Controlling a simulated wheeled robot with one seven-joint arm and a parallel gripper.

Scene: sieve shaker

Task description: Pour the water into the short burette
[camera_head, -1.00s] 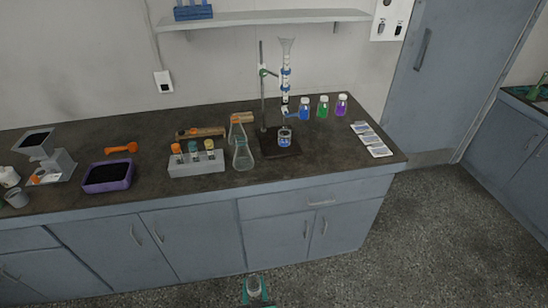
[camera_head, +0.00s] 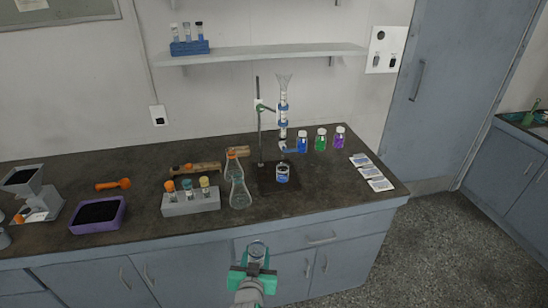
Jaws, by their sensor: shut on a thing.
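The burette (camera_head: 283,105) hangs upright on a stand (camera_head: 260,120) on the counter, with a clear funnel (camera_head: 284,80) at its top. A small beaker with a blue label (camera_head: 282,174) stands below it on the dark stand base. My gripper (camera_head: 257,262) is in front of the counter's front edge, low in the picture. It is shut on a small clear glass vessel (camera_head: 258,249), held roughly upright. Whether there is water in it is too small to tell.
Two conical flasks (camera_head: 240,193), a rack of orange-, teal- and yellow-capped tubes (camera_head: 190,202) and a purple tray (camera_head: 98,214) stand to the left. Blue, green and purple bottles (camera_head: 320,140) and cards (camera_head: 371,172) lie right. A wall shelf (camera_head: 262,54) is above.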

